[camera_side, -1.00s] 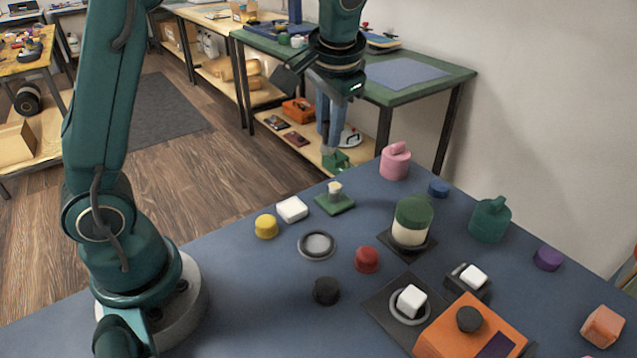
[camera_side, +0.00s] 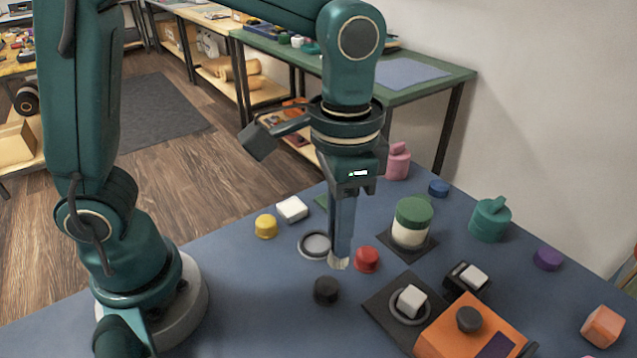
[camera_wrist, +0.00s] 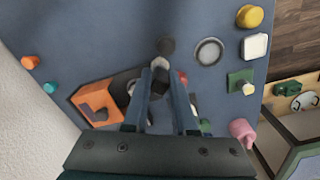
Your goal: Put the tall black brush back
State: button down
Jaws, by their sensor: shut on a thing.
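My gripper (camera_side: 341,245) points straight down over the middle of the blue table. Its long blue fingers are closed on a narrow thing, which I take to be the tall black brush (camera_wrist: 159,84). Its dark body shows between the fingertips in the wrist view. A pale tip (camera_side: 338,263) sticks out below the fingers in the side view, between the grey ring and the red cap. The fingers hide most of the brush. I cannot tell whether the tip touches the table.
Near the tip are a grey ring dish (camera_side: 315,244), a red cap (camera_side: 366,259) and a black cap (camera_side: 326,290). An orange box (camera_side: 468,333), a green-lidded jar (camera_side: 412,222) and a green pot (camera_side: 490,220) stand to the right. A white block (camera_side: 292,209) and yellow cap (camera_side: 265,226) lie left.

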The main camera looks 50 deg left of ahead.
jog(key=shift+s+d+f, duration=0.35)
jog(key=shift+d+f, duration=0.9)
jog(key=shift+f, duration=0.2)
jog(key=shift+s+d+f, duration=0.4)
jog(key=shift+d+f, duration=0.9)
jog(key=shift+f, duration=0.15)
jog(key=shift+s+d+f, duration=0.35)
jog(key=shift+d+f, duration=0.9)
jog(key=shift+f, duration=0.2)
jog(key=shift+f, duration=0.1)
jog(key=c, duration=0.7)
grip_release()
